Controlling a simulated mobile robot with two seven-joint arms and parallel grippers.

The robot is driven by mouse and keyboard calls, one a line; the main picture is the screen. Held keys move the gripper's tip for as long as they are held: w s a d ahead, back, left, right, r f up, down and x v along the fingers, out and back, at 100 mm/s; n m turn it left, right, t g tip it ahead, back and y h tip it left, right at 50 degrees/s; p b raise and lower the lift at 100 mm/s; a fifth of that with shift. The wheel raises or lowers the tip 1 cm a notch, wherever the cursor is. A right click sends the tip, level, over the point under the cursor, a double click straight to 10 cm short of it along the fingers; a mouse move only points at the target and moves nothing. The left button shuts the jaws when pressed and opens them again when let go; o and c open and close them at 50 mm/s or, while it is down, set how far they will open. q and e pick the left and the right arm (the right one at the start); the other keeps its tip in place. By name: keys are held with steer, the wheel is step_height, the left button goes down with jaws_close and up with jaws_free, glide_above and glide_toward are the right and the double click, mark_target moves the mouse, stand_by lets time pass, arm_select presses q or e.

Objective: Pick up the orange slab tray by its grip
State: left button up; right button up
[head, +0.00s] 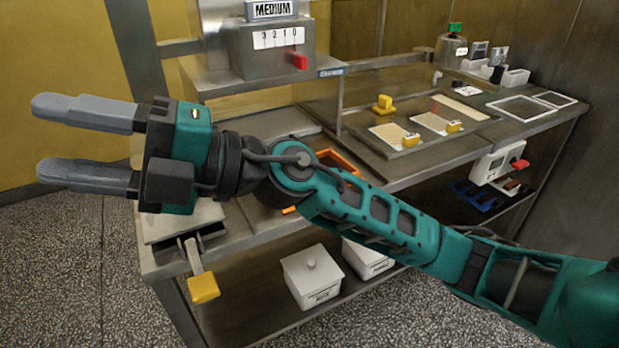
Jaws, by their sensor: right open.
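My right gripper (65,140) is open and empty, its two grey fingers pointing left, apart, at the left of the head view. My right arm reaches in from the lower right and crosses in front of the bench. Behind the arm, parts of an orange thing show, an orange edge (345,158) above the arm link and a small orange bit below it. This looks like the orange slab tray, mostly hidden by my arm. I cannot make out its grip. The gripper is left of it and apart from it. My left gripper is not in view.
A metal bench (390,180) holds a sunken tray with mesh panels and yellow grips. A machine with a MEDIUM sign (272,10) and a red lever stands behind. A yellow-ended handle (204,288) juts out at the front left. White lidded bins (312,278) stand on the lower shelf.

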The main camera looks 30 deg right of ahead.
steer(key=w+d+f+n+g+h, duration=0.3)
steer(key=f+n+h, duration=0.3)
steer(key=f+h, duration=0.5)
steer(key=w+d+r+m+t+h, duration=0.1)
steer(key=w+d+h, duration=0.25)
steer(key=d, duration=0.25)
steer(key=w+d+m+t+h, duration=0.1)
steer(key=w+d+t+h, duration=0.1)
steer(key=d+h, duration=0.3)
steer(key=w+d+r+m+t+h, duration=0.1)
steer(key=w+d+m+h, duration=0.15)
steer(key=d, duration=0.45)
steer(key=shift+n, duration=0.45)
steer(key=x, duration=0.7)
steer(key=shift+w+a+f, duration=0.25)
steer(key=shift+w, duration=0.15)
steer(key=x, duration=0.5)
steer(key=shift+s+f, duration=0.25)
steer(key=shift+s, duration=0.05)
steer(key=c, duration=0.9)
